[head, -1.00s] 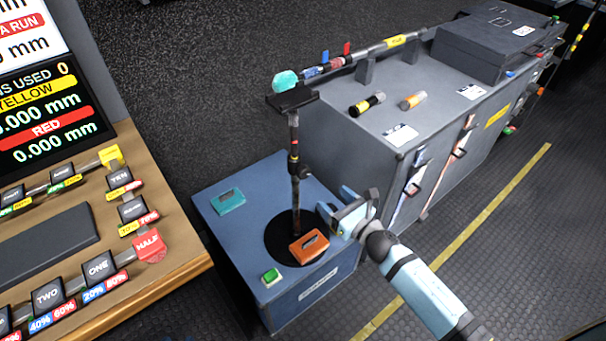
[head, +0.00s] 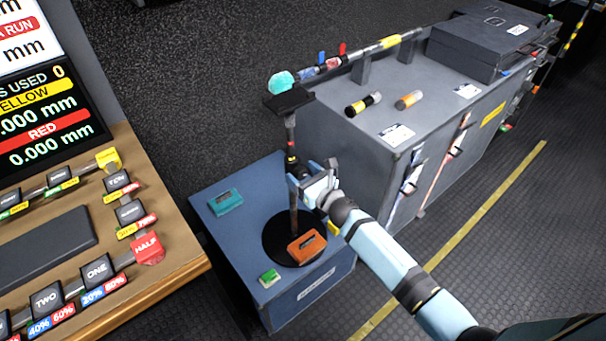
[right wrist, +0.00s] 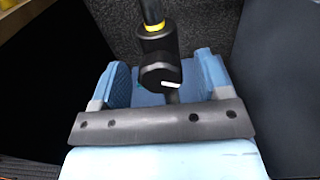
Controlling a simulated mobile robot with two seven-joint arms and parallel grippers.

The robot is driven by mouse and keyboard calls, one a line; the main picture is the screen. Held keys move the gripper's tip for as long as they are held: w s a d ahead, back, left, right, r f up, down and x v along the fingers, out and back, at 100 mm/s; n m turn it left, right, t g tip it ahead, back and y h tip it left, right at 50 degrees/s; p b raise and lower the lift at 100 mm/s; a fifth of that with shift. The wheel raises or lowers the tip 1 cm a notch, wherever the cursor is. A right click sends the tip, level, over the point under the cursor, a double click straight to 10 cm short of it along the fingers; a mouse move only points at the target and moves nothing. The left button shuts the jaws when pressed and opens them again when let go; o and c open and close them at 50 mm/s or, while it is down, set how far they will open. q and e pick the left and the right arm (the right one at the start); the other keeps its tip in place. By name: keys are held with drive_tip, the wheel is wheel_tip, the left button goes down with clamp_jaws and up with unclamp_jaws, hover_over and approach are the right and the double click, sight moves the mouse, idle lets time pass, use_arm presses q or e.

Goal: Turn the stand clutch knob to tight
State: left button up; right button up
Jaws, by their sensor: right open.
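The stand (head: 294,215) rises from a round black base (head: 276,240) on a blue case, with a flat black plate on top. Its black clutch knob (right wrist: 160,76) with a white mark shows in the right wrist view, below a yellow ring on the pole. My right gripper (head: 304,178) is at the clutch, its blue fingers partly hiding it in the head view. In the right wrist view the gripper (right wrist: 165,82) is open, with one finger on each side of the knob and gaps between. My left gripper is not in view.
The blue case (head: 250,185) also carries a teal box (head: 226,202), an orange box (head: 306,247) and a green block (head: 270,277). A grey cabinet (head: 350,145) stands close behind right. A wooden console (head: 180,245) is at left.

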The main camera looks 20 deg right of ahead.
drive_tip(key=c, duration=0.9)
drive_tip(key=shift+c, duration=0.2)
